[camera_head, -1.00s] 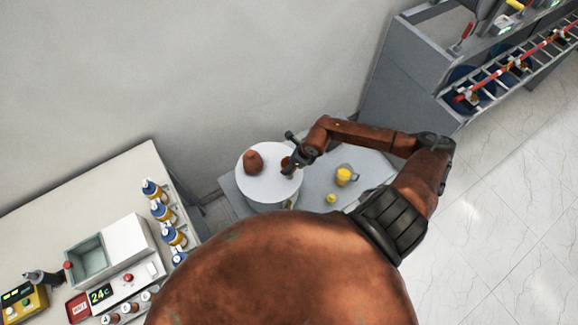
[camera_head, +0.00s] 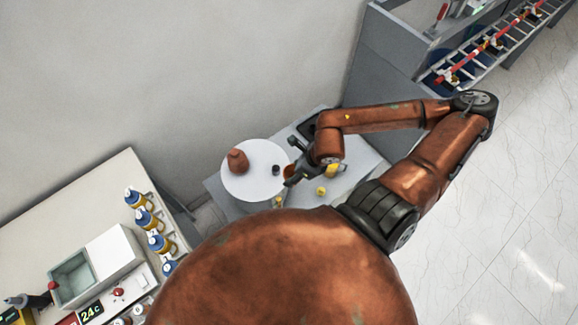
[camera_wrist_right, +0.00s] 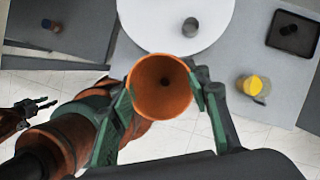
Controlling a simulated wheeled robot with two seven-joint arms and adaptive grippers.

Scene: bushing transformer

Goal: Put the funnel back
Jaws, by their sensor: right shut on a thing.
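The orange funnel (camera_wrist_right: 161,86) is held in my right gripper (camera_wrist_right: 163,92), its wide mouth facing the right wrist camera. The green-padded fingers sit on either side of it. A small dark cylinder (camera_head: 276,170) stands on that top, apart from the funnel. At the left of the right wrist view is what looks like my left gripper (camera_wrist_right: 32,108), small and dark; its opening is unclear.
A red-brown rounded piece (camera_head: 237,161) stands on the round top. The grey table (camera_head: 361,163) carries a yellow-topped container (camera_wrist_right: 253,85), a small yellow piece (camera_head: 321,190) and a black tray (camera_wrist_right: 276,44). A bench (camera_head: 95,198) with several blue-and-yellow bottles stands left.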

